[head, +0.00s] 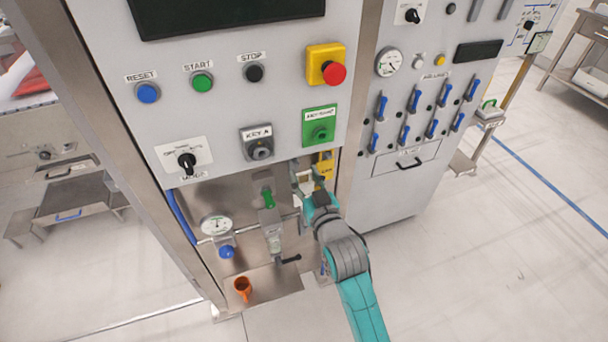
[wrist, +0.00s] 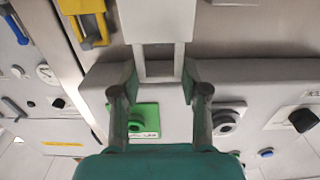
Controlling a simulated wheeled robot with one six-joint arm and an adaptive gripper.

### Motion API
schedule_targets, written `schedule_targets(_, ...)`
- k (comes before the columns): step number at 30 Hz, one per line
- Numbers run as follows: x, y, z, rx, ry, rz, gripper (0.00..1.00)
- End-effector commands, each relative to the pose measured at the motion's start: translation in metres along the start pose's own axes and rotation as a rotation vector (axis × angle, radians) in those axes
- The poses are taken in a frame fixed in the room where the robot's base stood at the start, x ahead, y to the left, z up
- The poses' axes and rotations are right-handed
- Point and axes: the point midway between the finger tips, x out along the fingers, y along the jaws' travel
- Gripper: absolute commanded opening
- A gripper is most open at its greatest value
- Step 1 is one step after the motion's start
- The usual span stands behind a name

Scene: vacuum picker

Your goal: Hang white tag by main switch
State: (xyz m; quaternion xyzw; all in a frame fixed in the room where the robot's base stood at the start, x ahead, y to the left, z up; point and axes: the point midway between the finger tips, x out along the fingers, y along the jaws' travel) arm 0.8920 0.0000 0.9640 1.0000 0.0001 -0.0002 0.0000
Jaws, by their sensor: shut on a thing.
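The white tag (wrist: 155,22) shows at the top of the wrist view, cut off by the frame edge. Its pale U-shaped loop lies between the fingertips of my gripper (wrist: 158,84), which is shut on it. A black rotary switch (head: 187,160) sits on a white plate at the panel's lower left. I cannot read its label well enough to tell whether it is the main switch.
KEY A switch (head: 260,148) is above left. A gauge (head: 216,225), pipes and an orange cup (head: 242,287) are in the lower recess.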

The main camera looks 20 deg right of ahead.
Motion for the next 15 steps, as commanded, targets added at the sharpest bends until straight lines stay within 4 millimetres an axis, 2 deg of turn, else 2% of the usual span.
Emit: schedule_targets(15, -0.018, 0.0, -0.002, 0.0, 0.0, 0.0, 0.11)
